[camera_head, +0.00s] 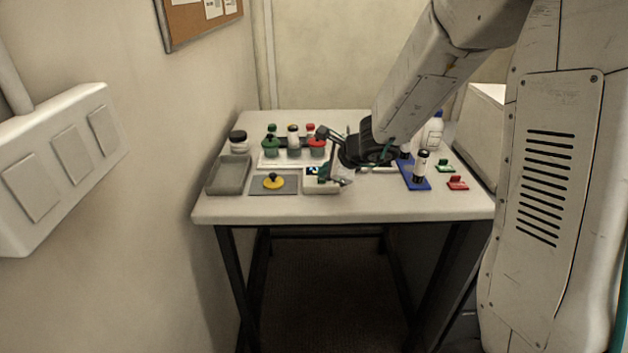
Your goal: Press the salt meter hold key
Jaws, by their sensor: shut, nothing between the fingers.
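A small white device with a dark and blue-green face, which looks like the salt meter (315,184), sits near the front middle of the white table. Its keys are too small to make out, and my arm's end covers part of its right side. My gripper (345,181) is shut and empty, pointing down at the right edge of the device. I cannot tell whether the fingertips touch it or hang above it.
A grey tray (229,175) and a grey plate with a yellow knob (273,182) lie to the left. Several jars stand behind on a white rack (270,160). A blue holder (414,178), green clip (445,167) and red clip (457,184) lie right. The front table strip is clear.

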